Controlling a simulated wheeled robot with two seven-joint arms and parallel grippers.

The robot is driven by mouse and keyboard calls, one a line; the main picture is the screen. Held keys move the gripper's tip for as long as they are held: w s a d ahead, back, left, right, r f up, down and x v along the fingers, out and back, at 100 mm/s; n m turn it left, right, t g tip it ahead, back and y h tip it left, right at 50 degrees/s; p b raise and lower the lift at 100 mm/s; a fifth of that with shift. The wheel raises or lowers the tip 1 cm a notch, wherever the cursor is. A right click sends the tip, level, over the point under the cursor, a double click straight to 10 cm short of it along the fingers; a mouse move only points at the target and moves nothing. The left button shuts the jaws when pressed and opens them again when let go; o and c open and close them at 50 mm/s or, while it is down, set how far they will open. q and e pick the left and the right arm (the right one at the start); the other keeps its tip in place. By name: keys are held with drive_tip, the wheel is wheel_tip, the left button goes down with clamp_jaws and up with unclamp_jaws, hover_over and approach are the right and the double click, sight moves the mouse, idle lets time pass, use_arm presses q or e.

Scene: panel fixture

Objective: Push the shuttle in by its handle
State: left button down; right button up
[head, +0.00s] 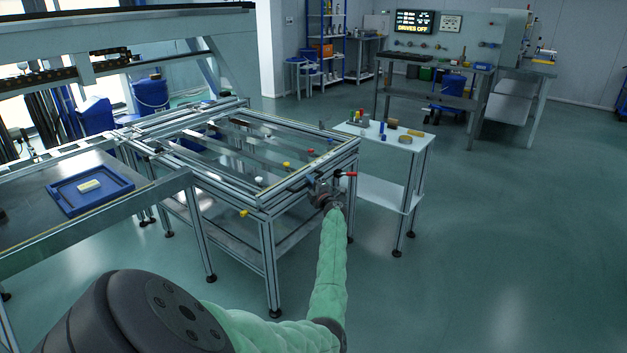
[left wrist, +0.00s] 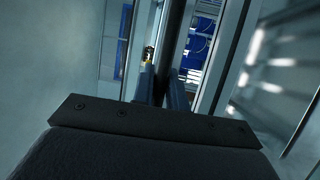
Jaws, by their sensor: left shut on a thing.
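My left gripper (head: 320,188) is at the near right corner of the panel fixture (head: 262,208), at the end of my green-sleeved arm. In the left wrist view the fingers (left wrist: 162,88) are closed on a dark upright bar (left wrist: 178,45), which looks like the shuttle's handle. The gripper hides most of it in the head view. A red-tipped lever (head: 346,174) sticks out to the right just beside the gripper. The shuttle's body cannot be made out clearly from the fixture's rails. My right gripper is not in view.
A small white side table (head: 385,140) with several small items stands just right of the fixture. A blue tray (head: 90,190) lies on the bench at the left. A workbench (head: 440,90) stands at the back. The floor at the right is clear.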

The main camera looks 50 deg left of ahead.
use_arm(q)
drive_tip(key=shift+s+a+r, duration=0.1)
drive_tip(key=shift+a, duration=0.1)
drive_tip(key=c, duration=1.4)
unclamp_jaws()
drive_tip(key=shift+f, duration=0.2)
drive_tip(key=shift+d+f, duration=0.1)
drive_tip(key=shift+d, duration=0.4)
drive_tip(key=v, duration=0.6)
drive_tip(key=shift+d, duration=0.35)
drive_tip(key=shift+s, duration=0.15)
